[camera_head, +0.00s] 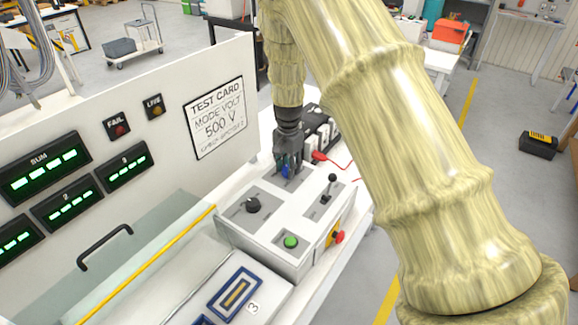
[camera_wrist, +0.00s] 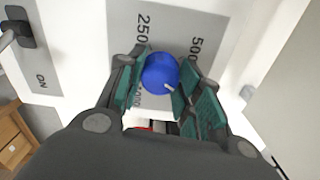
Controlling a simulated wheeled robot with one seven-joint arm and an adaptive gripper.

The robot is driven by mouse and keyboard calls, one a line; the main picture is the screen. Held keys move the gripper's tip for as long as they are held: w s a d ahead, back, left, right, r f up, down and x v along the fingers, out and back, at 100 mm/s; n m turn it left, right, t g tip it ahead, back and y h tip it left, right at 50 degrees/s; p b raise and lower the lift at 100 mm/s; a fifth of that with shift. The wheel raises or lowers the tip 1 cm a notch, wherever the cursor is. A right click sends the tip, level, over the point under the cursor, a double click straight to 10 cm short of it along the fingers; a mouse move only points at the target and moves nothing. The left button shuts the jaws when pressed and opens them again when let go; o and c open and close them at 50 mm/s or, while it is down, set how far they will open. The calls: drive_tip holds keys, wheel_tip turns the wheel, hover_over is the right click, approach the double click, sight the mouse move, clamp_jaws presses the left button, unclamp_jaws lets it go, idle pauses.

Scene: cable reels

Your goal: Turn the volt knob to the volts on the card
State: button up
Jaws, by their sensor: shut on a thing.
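The test card (camera_head: 216,118) on the white panel reads MODE VOLT, 500 V; its small bottom line is hard to read. The blue volt knob (camera_wrist: 159,70) sits on a grey plate (camera_wrist: 178,17) marked 250, 500 and a partly hidden number ending in 00. Its white pointer mark faces the lower right in the wrist view, not at the 500 print. My gripper (camera_wrist: 157,82) is shut on the knob, one teal finger pad on each side. In the head view my gripper (camera_head: 287,165) reaches down over the back of the grey control box, mostly covering the knob (camera_head: 286,171).
The control box (camera_head: 262,268) also carries a black knob (camera_head: 253,205), a lever switch (camera_head: 328,188), a green button (camera_head: 291,242) and a red side button (camera_head: 338,237). Green displays (camera_head: 45,168) fill the left panel.

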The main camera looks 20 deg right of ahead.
sight(288, 167)
drive_tip(key=shift+m, duration=0.8)
drive_tip(key=o, duration=1.1)
drive_tip(key=shift+w, duration=0.1)
drive_tip(key=shift+c, duration=0.2)
wheel_tip(288, 167, up, 12)
